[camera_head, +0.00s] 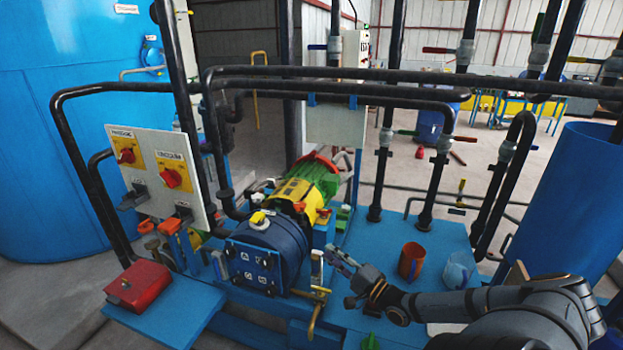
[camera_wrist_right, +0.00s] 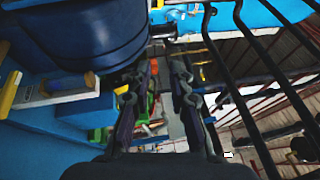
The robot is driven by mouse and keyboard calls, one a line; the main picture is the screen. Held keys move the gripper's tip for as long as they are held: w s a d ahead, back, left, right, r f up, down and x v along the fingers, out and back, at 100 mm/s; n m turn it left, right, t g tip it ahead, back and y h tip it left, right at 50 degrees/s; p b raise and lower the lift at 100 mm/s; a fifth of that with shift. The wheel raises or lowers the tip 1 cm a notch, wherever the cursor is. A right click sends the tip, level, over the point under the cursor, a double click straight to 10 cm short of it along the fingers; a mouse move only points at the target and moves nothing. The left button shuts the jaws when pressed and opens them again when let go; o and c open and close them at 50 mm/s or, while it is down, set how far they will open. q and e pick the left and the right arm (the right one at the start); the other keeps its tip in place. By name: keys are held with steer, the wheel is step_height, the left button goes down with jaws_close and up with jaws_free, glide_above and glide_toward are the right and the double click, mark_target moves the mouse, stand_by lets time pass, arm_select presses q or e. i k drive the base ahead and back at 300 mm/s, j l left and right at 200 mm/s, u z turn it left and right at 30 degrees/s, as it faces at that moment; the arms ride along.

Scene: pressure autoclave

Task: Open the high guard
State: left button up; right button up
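A light grey panel (camera_head: 158,172) at the left carries two red knobs on yellow plates, a left knob (camera_head: 126,155) and a right knob (camera_head: 172,178). A dark grey projecting piece sits below each knob, one at the left (camera_head: 134,196) and one at the right (camera_head: 182,214). My right gripper (camera_head: 346,280) is right of the blue pump body, away from the panel. In the right wrist view its fingers (camera_wrist_right: 158,85) are apart with nothing between them. My left gripper is not seen.
The blue pump (camera_head: 262,250) with a yellow and green motor (camera_head: 312,182) stands between my right gripper and the panel. Black pipes rise around the panel. A red box (camera_head: 138,286) lies on a blue shelf. An orange cup (camera_head: 411,261) stands beyond my right arm.

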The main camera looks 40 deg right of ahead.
mark_target(293, 189)
steer(key=i+l, duration=0.2)
steer(key=l, duration=0.15)
steer(key=i+l, duration=0.45)
steer(key=l, duration=0.2)
